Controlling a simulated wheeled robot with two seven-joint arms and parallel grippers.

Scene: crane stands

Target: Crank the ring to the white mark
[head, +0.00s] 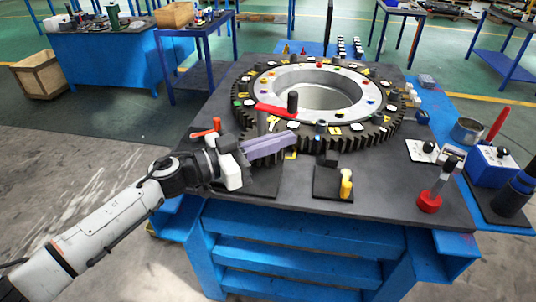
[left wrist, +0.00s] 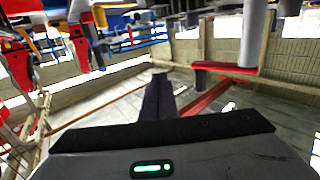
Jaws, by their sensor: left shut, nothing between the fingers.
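A big black toothed ring (head: 388,137) lies flat on the table, around a grey inner ring (head: 347,117) with coloured dots. White and yellow patches sit on the ring; I cannot tell which is the white mark. A red crank arm (head: 268,109) with an upright black handle (head: 292,103) stands at the ring's near left side, above a small toothed gear (head: 262,182). My left gripper (head: 292,141), with purple fingers, is shut and empty, just below the crank in the head view. Its shut fingers also show in the left wrist view (left wrist: 158,93). My right gripper is out of view.
On the dark tabletop (head: 385,205) stand a yellow peg on a black block (head: 345,184), a red-based lever (head: 431,199) and an orange-handled part (head: 215,126). A blue box (head: 492,165) and a metal cup (head: 466,131) are at the right. Side tables stand behind.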

